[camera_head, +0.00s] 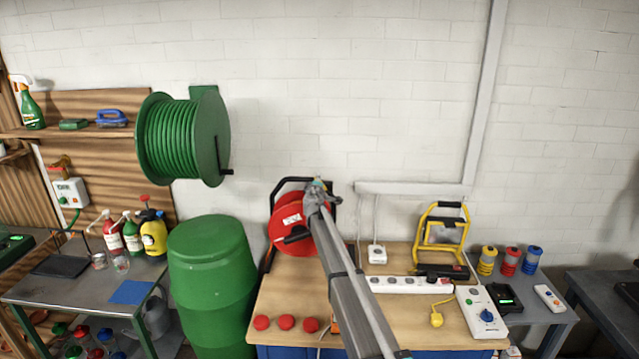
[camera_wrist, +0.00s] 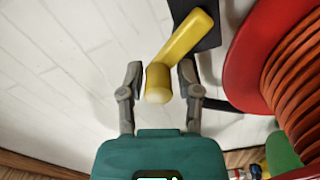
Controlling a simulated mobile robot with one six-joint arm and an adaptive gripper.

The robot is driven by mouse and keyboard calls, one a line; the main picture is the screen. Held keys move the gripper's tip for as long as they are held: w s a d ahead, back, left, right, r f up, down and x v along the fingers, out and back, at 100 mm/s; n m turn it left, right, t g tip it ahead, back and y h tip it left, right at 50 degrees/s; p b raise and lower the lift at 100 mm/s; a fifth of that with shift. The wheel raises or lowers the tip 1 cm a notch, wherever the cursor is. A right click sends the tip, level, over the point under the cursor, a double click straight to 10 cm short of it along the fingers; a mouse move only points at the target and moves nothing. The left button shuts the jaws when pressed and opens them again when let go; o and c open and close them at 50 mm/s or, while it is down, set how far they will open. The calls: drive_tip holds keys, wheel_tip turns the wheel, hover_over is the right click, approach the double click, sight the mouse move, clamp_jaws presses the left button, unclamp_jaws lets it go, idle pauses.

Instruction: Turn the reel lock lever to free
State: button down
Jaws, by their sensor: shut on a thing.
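The red cable reel (camera_head: 286,222) stands on the wooden bench top, in a black frame. In the wrist view its red flange (camera_wrist: 240,70) and orange-brown cable (camera_wrist: 295,75) fill the right side. The yellow lock lever (camera_wrist: 185,38) is fixed to a black plate (camera_wrist: 207,32) left of the flange and slants down-left to a rounded end. My gripper (camera_wrist: 160,70) is shut on the lever's end, one finger on each side. In the head view my gripper (camera_head: 319,188) is at the reel's upper right, and the lever is hidden there.
A green barrel (camera_head: 208,280) stands left of the bench (camera_head: 385,320). Several red caps (camera_head: 286,322) lie at its front left. A white power strip (camera_head: 410,285) and a yellow work light (camera_head: 441,238) are to the right. A green hose reel (camera_head: 180,138) hangs on the wall.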

drive_tip(key=shift+w+a+f+n+b, duration=0.1)
drive_tip(key=shift+a+f+n+b, duration=0.25)
drive_tip(key=shift+n, duration=0.9)
drive_tip(key=shift+s+a+f+n+b, duration=0.15)
drive_tip(key=shift+f+n+b, duration=0.3)
drive_tip(key=shift+n, duration=0.75)
drive_tip(key=shift+w+a+f+n+b, duration=0.15)
drive_tip(key=shift+a+f+n+b, duration=0.2)
drive_tip(key=shift+n, duration=0.9)
drive_tip(key=shift+c, duration=2.4)
unclamp_jaws()
drive_tip(key=s, duration=1.2)
drive_tip(key=shift+s, duration=0.1)
